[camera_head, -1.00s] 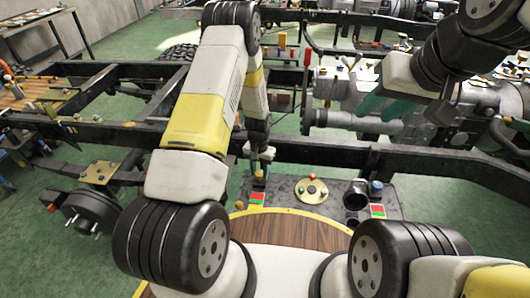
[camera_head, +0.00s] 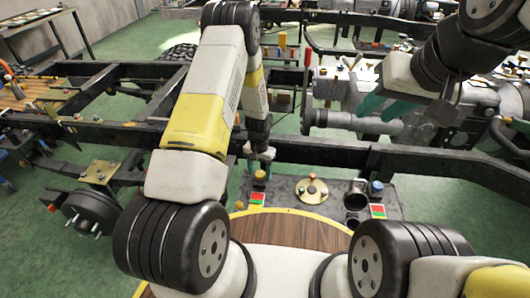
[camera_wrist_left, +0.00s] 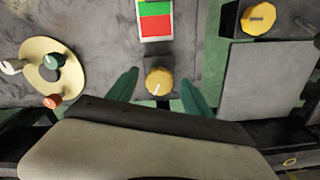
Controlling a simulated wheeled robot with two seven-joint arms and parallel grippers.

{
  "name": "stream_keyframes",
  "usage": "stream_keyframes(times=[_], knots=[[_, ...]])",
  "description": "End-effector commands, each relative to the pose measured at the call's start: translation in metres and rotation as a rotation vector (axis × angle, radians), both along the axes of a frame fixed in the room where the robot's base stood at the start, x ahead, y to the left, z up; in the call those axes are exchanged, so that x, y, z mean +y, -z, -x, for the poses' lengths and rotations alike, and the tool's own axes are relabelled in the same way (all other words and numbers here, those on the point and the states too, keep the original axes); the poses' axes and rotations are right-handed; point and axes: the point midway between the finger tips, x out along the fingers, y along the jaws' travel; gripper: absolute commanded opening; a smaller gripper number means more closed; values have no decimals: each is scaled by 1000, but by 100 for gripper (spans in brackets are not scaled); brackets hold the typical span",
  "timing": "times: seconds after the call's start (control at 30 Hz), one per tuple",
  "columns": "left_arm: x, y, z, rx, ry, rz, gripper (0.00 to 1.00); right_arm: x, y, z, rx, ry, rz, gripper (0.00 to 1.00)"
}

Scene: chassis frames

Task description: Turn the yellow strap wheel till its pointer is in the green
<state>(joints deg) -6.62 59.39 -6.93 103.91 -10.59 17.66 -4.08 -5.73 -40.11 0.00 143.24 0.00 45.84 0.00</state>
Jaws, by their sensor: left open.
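A yellow wheel (camera_head: 260,174) stands on the dark panel, just beyond the wooden round top. In the left wrist view the yellow wheel (camera_wrist_left: 159,82) shows a white pointer mark aimed down and slightly left, away from the red and green plate (camera_wrist_left: 155,20). That plate also shows in the head view (camera_head: 257,199). My left gripper (camera_head: 262,156) is above the wheel. In the wrist view its teal fingers (camera_wrist_left: 159,92) are open, one on each side of the wheel, with gaps showing. My right gripper (camera_head: 385,106) hangs at the right; its finger gap is unclear.
A cream disc (camera_head: 312,191) with small knobs, a dark cup (camera_head: 356,196), a blue-topped knob (camera_head: 376,187) and a second red and green plate (camera_head: 378,211) share the panel. Another yellow knob (camera_wrist_left: 258,18) shows in the wrist view. A black chassis rail (camera_head: 330,152) runs behind.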

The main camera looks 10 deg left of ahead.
Motion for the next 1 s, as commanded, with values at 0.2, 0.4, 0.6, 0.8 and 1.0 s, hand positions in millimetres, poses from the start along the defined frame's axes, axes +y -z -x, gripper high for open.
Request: stream_keyframes(times=[0.2, 0.4, 0.6, 0.8, 1.0], knots=[[0, -24, -2, -4, 0, 0, 59, 0, 0, 0, 0, 0, 0, 36], [0, -58, -1, -3, 0, 1, 59, 0, 0, 0, 0, 0, 0, 36], [0, -76, 0, -1, 0, 0, 59, 0, 0, 0, 0, 0, 0, 36], [0, -78, 0, 1, 0, 0, 59, 0, 0, 0, 0, 0, 0, 36], [0, -78, 0, 0, 0, 0, 59, 0, 0, 0, 0, 0, 0, 36]])
